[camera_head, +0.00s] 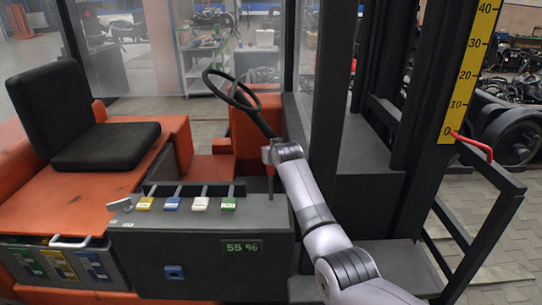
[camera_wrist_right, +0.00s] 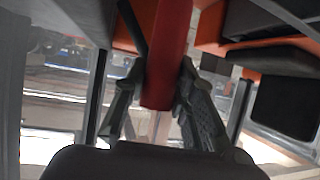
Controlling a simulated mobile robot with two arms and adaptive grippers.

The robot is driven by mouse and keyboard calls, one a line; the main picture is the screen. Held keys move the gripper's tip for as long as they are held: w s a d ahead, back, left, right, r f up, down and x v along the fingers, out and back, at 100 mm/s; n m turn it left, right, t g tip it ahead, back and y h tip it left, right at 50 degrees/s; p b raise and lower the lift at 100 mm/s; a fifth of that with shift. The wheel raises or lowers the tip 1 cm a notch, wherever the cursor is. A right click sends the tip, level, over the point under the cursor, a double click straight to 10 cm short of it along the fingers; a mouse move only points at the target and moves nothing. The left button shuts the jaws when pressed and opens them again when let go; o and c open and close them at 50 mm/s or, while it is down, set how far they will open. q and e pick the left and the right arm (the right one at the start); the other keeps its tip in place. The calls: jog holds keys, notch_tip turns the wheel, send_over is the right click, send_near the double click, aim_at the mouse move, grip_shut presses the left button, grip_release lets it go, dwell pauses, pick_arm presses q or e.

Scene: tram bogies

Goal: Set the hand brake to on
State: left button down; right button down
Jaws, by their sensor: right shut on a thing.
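A red hand brake handle (camera_head: 270,170) shows at the right end of the dark control console, on a dark stem that stands roughly upright. My right gripper (camera_head: 267,155) is at the top of this handle, with its fingers small and partly hidden in the head view. In the right wrist view the red handle (camera_wrist_right: 167,50) lies between the two fingers of my right gripper (camera_wrist_right: 162,85), which are shut on it. My left gripper is not in view.
The console (camera_head: 200,245) carries several coloured levers and a green "55 %" display (camera_head: 243,247). A steering wheel (camera_head: 240,92) stands behind the handle, and a black seat (camera_head: 95,125) is at left. The dark mast (camera_head: 345,90) and a yellow scale (camera_head: 473,70) are at right.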

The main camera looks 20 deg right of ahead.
jog(key=shift+w+d, duration=0.15)
jog(key=shift+w, duration=0.2)
jog(key=shift+r, duration=0.2)
jog(key=c, duration=1.7)
grip_release()
jog(key=o, duration=0.4)
jog(key=shift+w+f, duration=0.2)
jog(key=shift+s, duration=0.1)
jog(key=v, duration=1.2)
jog(key=shift+r, duration=0.25)
